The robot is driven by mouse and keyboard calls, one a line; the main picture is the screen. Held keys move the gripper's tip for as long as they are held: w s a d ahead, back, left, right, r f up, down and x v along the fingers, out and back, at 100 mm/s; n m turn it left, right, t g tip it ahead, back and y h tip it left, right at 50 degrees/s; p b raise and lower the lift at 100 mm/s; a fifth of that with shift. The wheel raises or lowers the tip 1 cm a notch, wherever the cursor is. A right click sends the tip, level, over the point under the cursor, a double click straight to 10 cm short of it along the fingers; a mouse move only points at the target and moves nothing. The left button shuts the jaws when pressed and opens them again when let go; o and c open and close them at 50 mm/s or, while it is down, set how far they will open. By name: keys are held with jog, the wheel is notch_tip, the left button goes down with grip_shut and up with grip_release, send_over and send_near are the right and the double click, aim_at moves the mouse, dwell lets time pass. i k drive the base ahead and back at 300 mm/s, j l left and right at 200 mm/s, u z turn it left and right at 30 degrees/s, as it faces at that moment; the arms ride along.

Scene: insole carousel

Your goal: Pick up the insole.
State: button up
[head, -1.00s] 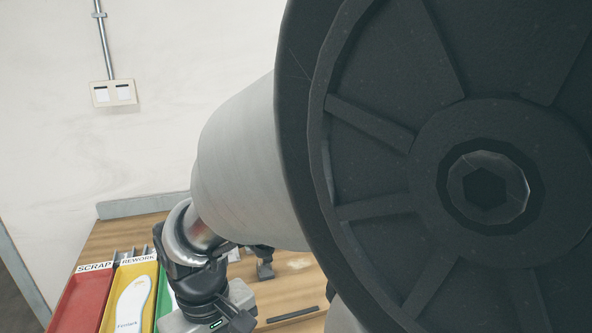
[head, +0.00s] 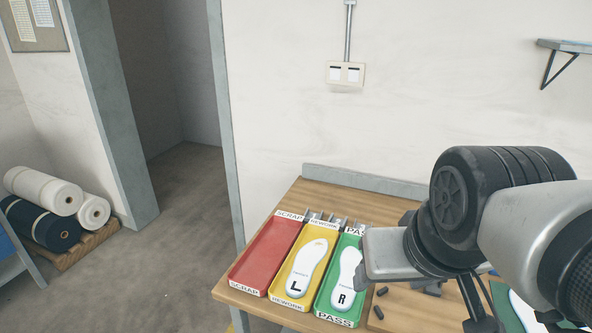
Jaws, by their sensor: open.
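A white insole marked L (head: 306,267) lies in the yellow REWORK tray (head: 274,287). A white insole marked R (head: 345,283) lies in the green PASS tray (head: 334,319), partly covered by the end of my arm. At the lower right edge, a white piece with a green border (head: 522,312) shows behind my arm; I cannot tell whether it is an insole. My gripper (head: 390,256) is at the grey end of my arm, in front of the PASS tray in the picture. It is open, its fingers are hard to make out, and I see nothing held.
A red SCRAP tray (head: 269,256) is empty at the left of the wooden table (head: 340,200). Small black pieces (head: 381,292) lie right of the PASS tray. Fabric rolls (head: 45,205) lie on a pallet at the left. Floor between them is clear.

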aim_at(297, 284)
jog(key=j+z, duration=0.4)
jog(key=j, duration=0.45)
jog(key=j+z, duration=0.35)
jog(key=j, duration=0.5)
